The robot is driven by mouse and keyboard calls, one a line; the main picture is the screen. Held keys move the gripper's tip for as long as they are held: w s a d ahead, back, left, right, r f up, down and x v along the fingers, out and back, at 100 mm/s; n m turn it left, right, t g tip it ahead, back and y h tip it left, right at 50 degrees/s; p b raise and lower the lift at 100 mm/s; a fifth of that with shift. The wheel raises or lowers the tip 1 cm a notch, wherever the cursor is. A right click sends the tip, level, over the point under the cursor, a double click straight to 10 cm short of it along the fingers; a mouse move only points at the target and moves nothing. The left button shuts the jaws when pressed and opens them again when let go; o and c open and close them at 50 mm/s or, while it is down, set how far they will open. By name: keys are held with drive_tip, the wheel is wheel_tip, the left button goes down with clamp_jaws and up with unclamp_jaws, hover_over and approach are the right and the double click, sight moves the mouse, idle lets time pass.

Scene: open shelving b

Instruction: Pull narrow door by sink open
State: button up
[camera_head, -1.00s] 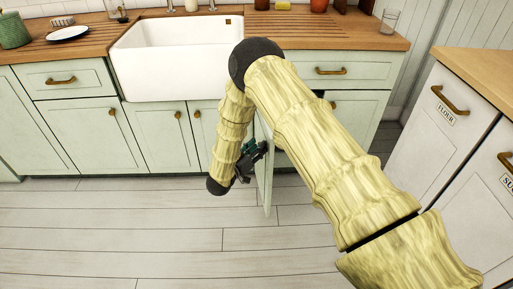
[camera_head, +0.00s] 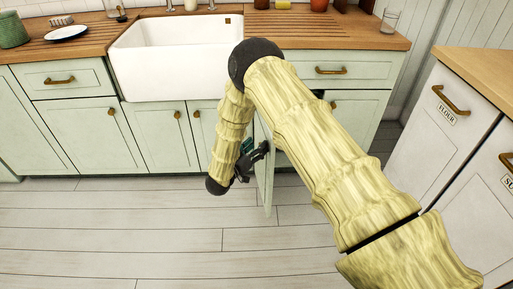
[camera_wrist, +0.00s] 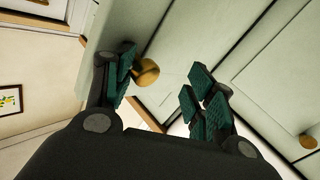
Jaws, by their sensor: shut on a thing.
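The narrow door (camera_head: 264,178) is a pale green panel by the sink (camera_head: 175,60). It stands swung out from the cabinet front, seen nearly edge-on. My gripper (camera_head: 254,158) is at this door's left face, low in front of the cabinets. In the wrist view, the door's round brass knob (camera_wrist: 148,72) lies against the left finger pad. My gripper (camera_wrist: 163,90) is shut on the knob, though its green pads look apart from this angle. My arm hides part of the door and the cabinet opening behind it.
Closed doors (camera_head: 165,135) with brass knobs stand left of my gripper. A drawer (camera_head: 335,70) is to the right. A white-fronted cabinet (camera_head: 440,130) with brass handles stands at far right. The plank floor (camera_head: 150,235) in front is clear.

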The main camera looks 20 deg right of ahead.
drive_tip(key=v, duration=1.2)
